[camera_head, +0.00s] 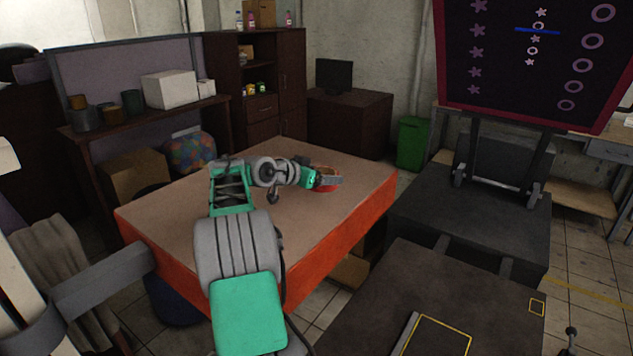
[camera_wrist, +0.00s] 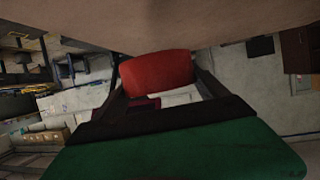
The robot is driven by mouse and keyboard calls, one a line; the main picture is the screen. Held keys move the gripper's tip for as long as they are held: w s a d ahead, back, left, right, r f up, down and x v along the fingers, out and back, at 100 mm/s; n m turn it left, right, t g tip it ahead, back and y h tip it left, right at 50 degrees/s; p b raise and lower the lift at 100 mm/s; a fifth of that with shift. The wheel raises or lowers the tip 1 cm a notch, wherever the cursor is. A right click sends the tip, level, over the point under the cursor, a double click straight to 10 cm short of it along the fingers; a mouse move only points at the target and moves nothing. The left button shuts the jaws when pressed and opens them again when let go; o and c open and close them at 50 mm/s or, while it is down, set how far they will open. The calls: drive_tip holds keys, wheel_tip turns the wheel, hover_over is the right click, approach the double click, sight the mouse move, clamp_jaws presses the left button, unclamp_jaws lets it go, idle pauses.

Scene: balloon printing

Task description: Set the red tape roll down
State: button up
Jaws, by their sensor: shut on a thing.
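The red tape roll (camera_head: 328,183) is at the far right part of the table (camera_head: 225,190) in the head view, partly hidden behind my gripper (camera_head: 328,180). In the wrist view the red roll (camera_wrist: 157,72) sits between the two dark fingers of my gripper (camera_wrist: 158,85), which is shut on it. The roll is close to the brown tabletop surface that fills the top of the wrist view. I cannot tell whether the roll touches the tabletop.
The tabletop around the roll is bare, with its orange edge (camera_head: 345,233) just to the right. A dark printing machine (camera_head: 468,215) stands right of the table. A green bin (camera_head: 411,143) stands behind. A shelf desk with a white box (camera_head: 169,90) is at the left.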

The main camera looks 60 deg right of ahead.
sight(318, 198)
drive_tip(key=shift+w+d+f, duration=0.25)
drive_tip(key=shift+w+f, duration=0.45)
drive_tip(key=shift+f, duration=0.05)
wheel_tip(318, 198, down, 3)
drive_tip(key=shift+w+r+p, duration=0.1)
drive_tip(key=shift+r+p, duration=0.1)
drive_tip(key=shift+p, duration=0.6)
drive_tip(key=shift+f, duration=0.55)
drive_tip(key=o, duration=1.3)
drive_tip(key=shift+r, duration=0.3)
drive_tip(key=b+v, duration=0.3)
drive_tip(key=v, duration=0.8)
drive_tip(key=shift+f, duration=0.2)
drive_tip(key=shift+a+r, duration=0.3)
drive_tip(key=shift+a, duration=0.15)
